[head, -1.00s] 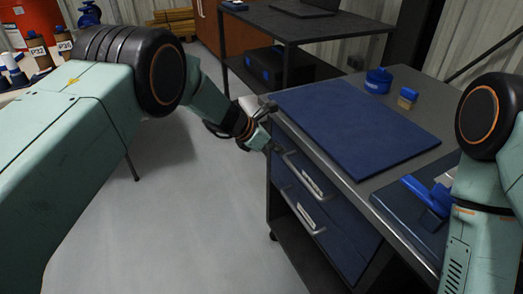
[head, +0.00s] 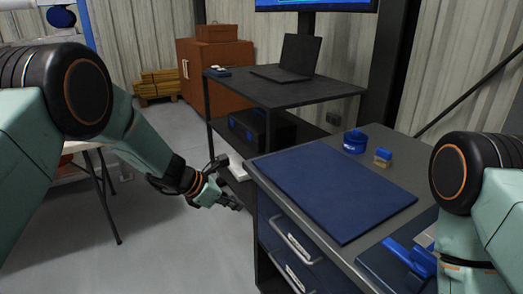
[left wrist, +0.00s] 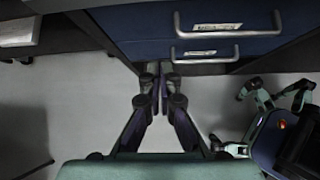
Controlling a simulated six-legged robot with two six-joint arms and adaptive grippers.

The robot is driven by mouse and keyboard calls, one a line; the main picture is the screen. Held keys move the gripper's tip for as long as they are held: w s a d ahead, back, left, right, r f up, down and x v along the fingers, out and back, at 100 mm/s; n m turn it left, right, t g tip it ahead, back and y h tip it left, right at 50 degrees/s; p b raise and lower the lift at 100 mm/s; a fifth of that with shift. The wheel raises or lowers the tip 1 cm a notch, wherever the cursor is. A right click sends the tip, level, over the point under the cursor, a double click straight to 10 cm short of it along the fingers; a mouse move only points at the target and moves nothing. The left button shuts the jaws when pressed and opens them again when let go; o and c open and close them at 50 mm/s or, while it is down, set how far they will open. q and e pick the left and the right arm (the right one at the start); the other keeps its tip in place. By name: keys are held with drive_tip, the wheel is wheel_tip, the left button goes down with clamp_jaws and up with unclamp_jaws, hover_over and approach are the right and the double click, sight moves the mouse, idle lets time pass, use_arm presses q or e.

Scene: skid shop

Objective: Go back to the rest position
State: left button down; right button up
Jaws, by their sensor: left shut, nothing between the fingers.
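My left gripper (head: 226,200) is shut and empty. It hangs in the open air just left of the workbench's near left corner, a little below the bench top. In the left wrist view its fingers (left wrist: 160,80) are together, with the drawer fronts beyond them. My right arm (head: 470,210) comes in at the right edge of the head view, but its gripper is out of the picture.
The grey workbench (head: 405,150) has a blue mat (head: 330,190), a blue round container (head: 355,142) and a brush (head: 383,157) on it. Drawer handles (head: 292,250) stick out on its front. A black table (head: 290,90) with a laptop (head: 290,60) stands behind.

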use_arm(q)
drive_tip(key=s+a+f+m+g+y, duration=0.1)
drive_tip(key=s+a+f+m+y, duration=0.3)
drive_tip(key=s+a+f+m, duration=0.5)
drive_tip(key=s+a+f+m+g+y, duration=0.1)
drive_tip(key=s+a+f+m+y, duration=0.5)
drive_tip(key=s, duration=0.4)
drive_tip(key=s+d+f+m+g+h, duration=0.1)
drive_tip(key=s+m, duration=0.3)
drive_tip(key=s, duration=0.9)
drive_tip(key=s+d+f+m+g+h, duration=0.2)
drive_tip(key=s+m, duration=0.3)
drive_tip(key=s, duration=0.9)
drive_tip(key=shift+s+d, duration=0.25)
drive_tip(key=shift+f, duration=0.1)
